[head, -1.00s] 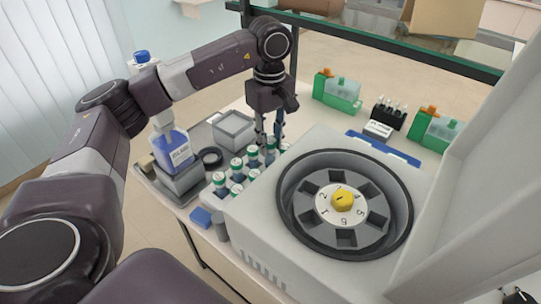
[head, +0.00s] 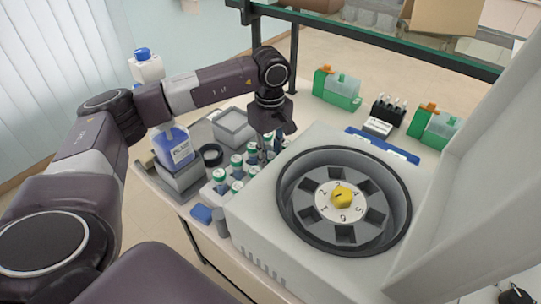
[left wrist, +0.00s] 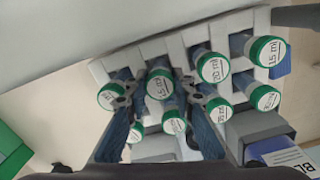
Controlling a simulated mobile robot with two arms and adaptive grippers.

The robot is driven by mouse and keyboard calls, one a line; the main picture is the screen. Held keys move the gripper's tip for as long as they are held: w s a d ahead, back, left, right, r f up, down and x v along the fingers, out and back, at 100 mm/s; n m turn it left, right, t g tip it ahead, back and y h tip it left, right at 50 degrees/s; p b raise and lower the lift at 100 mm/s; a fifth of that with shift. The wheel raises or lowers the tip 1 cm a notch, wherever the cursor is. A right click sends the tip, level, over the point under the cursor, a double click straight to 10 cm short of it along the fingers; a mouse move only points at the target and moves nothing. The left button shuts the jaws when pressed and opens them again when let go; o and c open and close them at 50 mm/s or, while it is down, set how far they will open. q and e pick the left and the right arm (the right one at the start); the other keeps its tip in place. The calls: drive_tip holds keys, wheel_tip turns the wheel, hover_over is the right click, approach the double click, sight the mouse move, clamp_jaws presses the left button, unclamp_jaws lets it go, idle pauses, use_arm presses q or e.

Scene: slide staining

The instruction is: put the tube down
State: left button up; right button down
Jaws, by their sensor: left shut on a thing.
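The white tube rack (left wrist: 212,32) holds several tubes with green-rimmed white caps; in the head view it lies left of the centrifuge. My left gripper (head: 267,155) points down over the rack's far right part. In the left wrist view its two fingers (left wrist: 158,92) are on either side of a tube (left wrist: 160,84) with a labelled cap, shut on it. The cap is at about the level of its neighbours. The tube's lower end is hidden, so I cannot tell how deep it sits in the rack. My right gripper is out of view.
The centrifuge (head: 265,230) with its open rotor stands close to the right of the rack. Green boxes (head: 337,88) stand behind.

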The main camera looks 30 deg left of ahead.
use_arm(q)
drive_tip(key=o, duration=0.9)
drive_tip(key=shift+f, duration=0.1)
drive_tip(key=shift+r+p, duration=0.65)
drive_tip(key=shift+r, duration=0.05)
wheel_tip(320, 180, up, 12)
drive_tip(key=b, duration=0.3)
drive_tip(key=shift+f, duration=0.25)
